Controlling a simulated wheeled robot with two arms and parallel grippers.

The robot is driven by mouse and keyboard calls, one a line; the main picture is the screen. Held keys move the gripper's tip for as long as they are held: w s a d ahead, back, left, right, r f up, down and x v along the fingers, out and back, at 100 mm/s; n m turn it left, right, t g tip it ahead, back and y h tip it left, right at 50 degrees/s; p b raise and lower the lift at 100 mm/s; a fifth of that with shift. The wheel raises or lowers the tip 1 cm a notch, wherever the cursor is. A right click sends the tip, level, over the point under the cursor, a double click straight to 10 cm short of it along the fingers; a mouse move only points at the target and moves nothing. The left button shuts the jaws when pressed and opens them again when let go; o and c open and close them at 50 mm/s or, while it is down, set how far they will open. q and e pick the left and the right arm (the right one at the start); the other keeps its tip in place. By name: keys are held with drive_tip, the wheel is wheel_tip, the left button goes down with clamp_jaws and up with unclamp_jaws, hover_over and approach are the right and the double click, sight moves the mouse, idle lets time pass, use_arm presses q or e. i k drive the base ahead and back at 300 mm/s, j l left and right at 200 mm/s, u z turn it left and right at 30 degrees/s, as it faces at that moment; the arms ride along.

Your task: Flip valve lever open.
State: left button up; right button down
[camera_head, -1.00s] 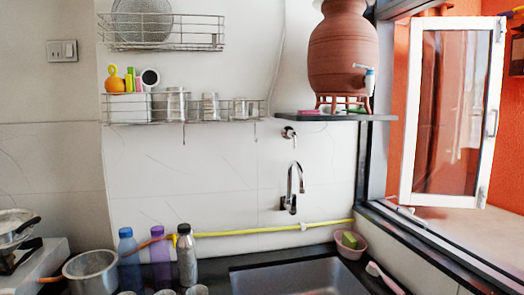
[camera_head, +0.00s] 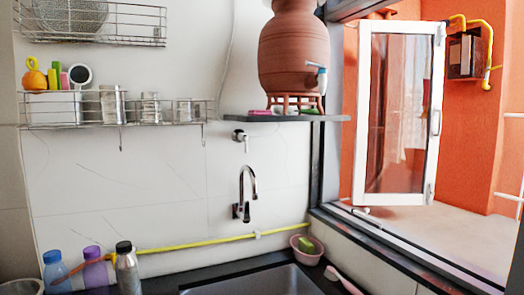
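A brown clay waterpot (camera_head: 293,50) stands upright on a small reddish stand (camera_head: 297,103) on a dark wall shelf (camera_head: 240,117). A tap with a white body and a blue valve lever (camera_head: 320,69) sticks out from the pot's right side. The lever is small in the view, and I cannot tell its exact position. Neither of my grippers shows in the head view.
A sink (camera_head: 255,281) lies below the shelf, with a chrome faucet (camera_head: 245,195) on the wall. An open window (camera_head: 397,110) is to the right of the pot. Wire racks (camera_head: 60,112) hang at the left. Several bottles (camera_head: 93,265) stand at the lower left.

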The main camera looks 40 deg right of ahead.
sight(245, 136)
drive_tip(key=i+l+z, duration=0.1)
drive_tip(key=l, duration=0.7)
drive_tip(key=i+l+z, duration=0.15)
drive_tip(key=l, duration=0.25)
